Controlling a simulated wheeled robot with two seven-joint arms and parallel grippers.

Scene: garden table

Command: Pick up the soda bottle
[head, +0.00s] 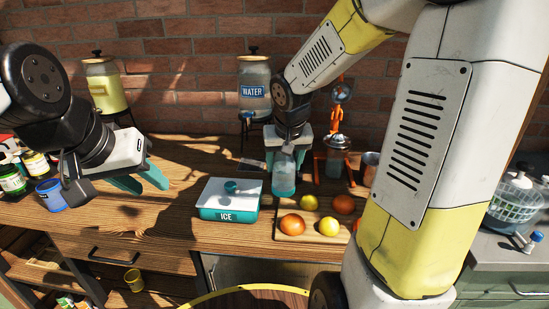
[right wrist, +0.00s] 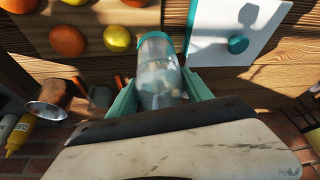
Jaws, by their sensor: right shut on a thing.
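The soda bottle (head: 284,180) is clear with a teal band at its lower end. In the head view it looks upright, between the ice box and the fruit board. My right gripper (head: 286,157) is shut around its upper part from above. The right wrist view shows the bottle (right wrist: 158,75) between the two teal fingers. I cannot tell whether its base touches the table. My left gripper (head: 141,181) is open and empty above the left part of the table, well away from the bottle.
A white and teal ice box (head: 230,213) stands left of the bottle. A board (head: 294,235) with oranges and lemons lies to the right. An orange juicer (head: 336,140) and a metal cup (head: 371,167) stand behind. A water dispenser (head: 254,80) is at the back wall.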

